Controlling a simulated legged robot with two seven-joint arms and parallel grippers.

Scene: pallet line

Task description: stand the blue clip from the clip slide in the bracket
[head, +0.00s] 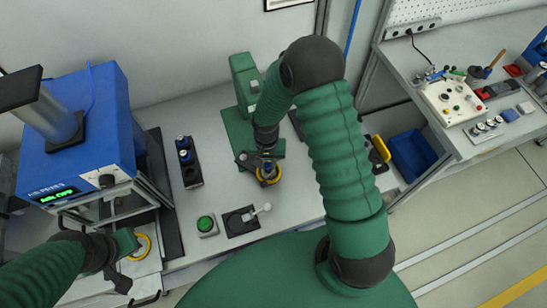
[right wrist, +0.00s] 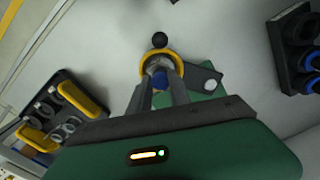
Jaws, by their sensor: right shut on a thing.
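My right gripper (head: 267,172) points down over the bench at the foot of a green fixture (head: 240,125). In the right wrist view its fingers (right wrist: 160,78) are shut on a small blue piece, the blue clip (right wrist: 159,80), which is mostly hidden between them. A yellow ring (right wrist: 146,62) surrounds the fingertips, beside a green plate. I cannot tell which part is the bracket or whether the clip touches it. A black rack (head: 190,172), perhaps the clip slide, holds blue pieces left of the gripper. My left gripper (head: 122,262) is at the lower left; its jaws are unclear.
A blue press (head: 75,125) stands at the left, with a yellow ring (head: 141,247) below it. A green button box (head: 207,225) and a black plate with a pale lever (head: 240,222) sit near the front. A blue bin (head: 412,155) and black tray with yellow parts (right wrist: 65,120) lie right.

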